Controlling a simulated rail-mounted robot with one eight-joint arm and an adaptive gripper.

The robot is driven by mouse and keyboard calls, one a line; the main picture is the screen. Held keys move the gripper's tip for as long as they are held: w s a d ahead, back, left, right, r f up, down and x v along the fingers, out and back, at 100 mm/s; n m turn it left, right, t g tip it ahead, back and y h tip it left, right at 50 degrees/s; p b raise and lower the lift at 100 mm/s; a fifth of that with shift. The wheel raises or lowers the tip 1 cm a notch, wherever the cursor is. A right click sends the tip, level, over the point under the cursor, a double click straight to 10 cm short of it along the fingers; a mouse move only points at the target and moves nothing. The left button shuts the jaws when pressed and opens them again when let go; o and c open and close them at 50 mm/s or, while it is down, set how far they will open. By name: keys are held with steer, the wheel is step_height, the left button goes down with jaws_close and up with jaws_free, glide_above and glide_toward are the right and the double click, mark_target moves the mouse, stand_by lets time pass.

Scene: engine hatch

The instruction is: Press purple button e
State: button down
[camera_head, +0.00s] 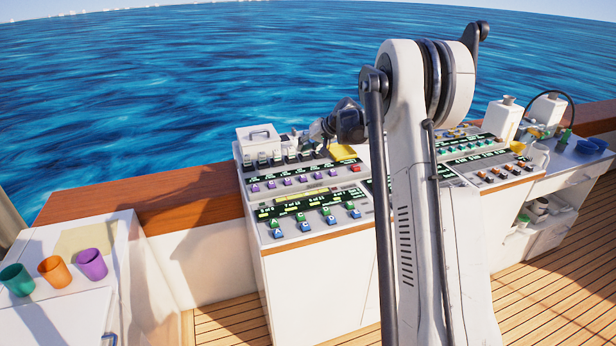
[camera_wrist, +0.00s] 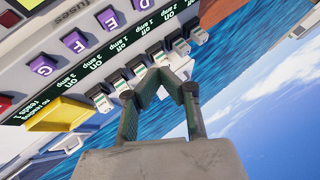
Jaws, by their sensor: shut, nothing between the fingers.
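The purple button E (camera_wrist: 108,18) is near the top of the wrist view, with its letter printed on its face. It stands between purple button F (camera_wrist: 75,41) and another purple button at the top edge. In the head view the row of purple buttons (camera_head: 287,180) shows on the left console, but the letters are too small to read. My gripper (camera_wrist: 160,80) is shut and empty. In the wrist view its fingertips appear over the black and white switches behind the purple row, apart from button E. Their height above the panel is unclear.
Purple button G (camera_wrist: 43,65) and a yellow box (camera_wrist: 55,113) are beside F. Green and blue buttons (camera_head: 325,211) fill the console's front. A white box (camera_head: 258,140) stands at its back left. My arm hides the console's middle in the head view. Cups (camera_head: 91,263) stand far left.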

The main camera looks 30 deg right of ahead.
mark_target(304, 177)
steer(key=shift+d+f, duration=0.1)
steer(key=shift+f, duration=0.1)
stand_by(0.3)
step_height(304, 177, down, 8)
steer(key=b, duration=0.3)
steer(key=shift+b, duration=0.3)
steer(key=shift+f+b, duration=0.3)
steer(key=shift+f, duration=0.1)
stand_by(1.0)
steer(key=shift+f+b, duration=0.35)
steer(key=shift+b, duration=0.15)
